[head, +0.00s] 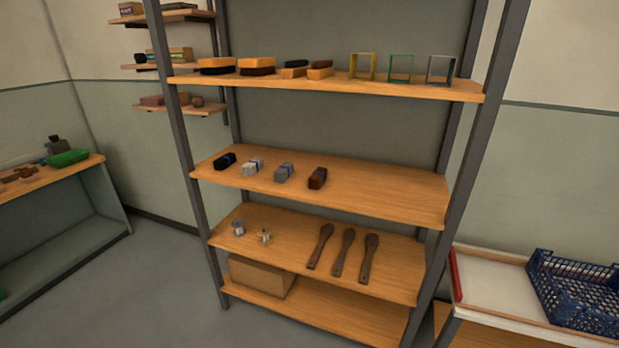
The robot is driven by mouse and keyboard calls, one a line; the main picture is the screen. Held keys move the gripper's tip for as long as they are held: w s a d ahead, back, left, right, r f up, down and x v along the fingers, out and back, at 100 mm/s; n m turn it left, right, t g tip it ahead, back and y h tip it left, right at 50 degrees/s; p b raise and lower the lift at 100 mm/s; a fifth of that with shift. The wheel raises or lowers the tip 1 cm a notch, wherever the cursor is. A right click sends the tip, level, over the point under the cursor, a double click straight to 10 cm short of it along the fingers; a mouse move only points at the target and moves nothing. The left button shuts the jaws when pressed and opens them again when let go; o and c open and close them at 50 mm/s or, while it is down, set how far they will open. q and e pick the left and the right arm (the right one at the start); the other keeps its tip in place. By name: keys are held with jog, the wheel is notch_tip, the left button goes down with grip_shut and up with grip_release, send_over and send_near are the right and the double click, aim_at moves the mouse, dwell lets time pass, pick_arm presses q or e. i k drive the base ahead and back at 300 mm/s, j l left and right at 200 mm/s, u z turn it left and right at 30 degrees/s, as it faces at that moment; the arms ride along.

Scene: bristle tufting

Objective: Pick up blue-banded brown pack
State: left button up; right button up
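A dark reddish-brown pack (317,179) lies on the second shelf board (380,195) of the rack, rightmost in a row of small packs. A darker band seems to cross it, but its colour is too small to tell for sure. To its left are a grey pack (284,173) with a bluish band, a pale pack (253,167) and a near-black pack (224,161) with a blue tint. The packs stand apart from each other. Neither of my grippers is in the head view.
The top board (430,90) holds brush blocks and three coloured frames. Below the packs, a board carries two spools and three wooden paddles (343,252). Metal posts (190,150) bound the rack. A blue crate (575,290) stands lower right. The second board's right part is clear.

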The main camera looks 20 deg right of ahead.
aim_at(319, 177)
jog(key=i+j, duration=0.15)
jog(key=j, duration=0.2)
jog(key=i+j+z, duration=0.1)
jog(key=j, duration=0.2)
jog(key=i+j+z, duration=0.1)
jog(key=j, duration=0.25)
jog(key=i+j, duration=0.2)
jog(key=j, duration=0.15)
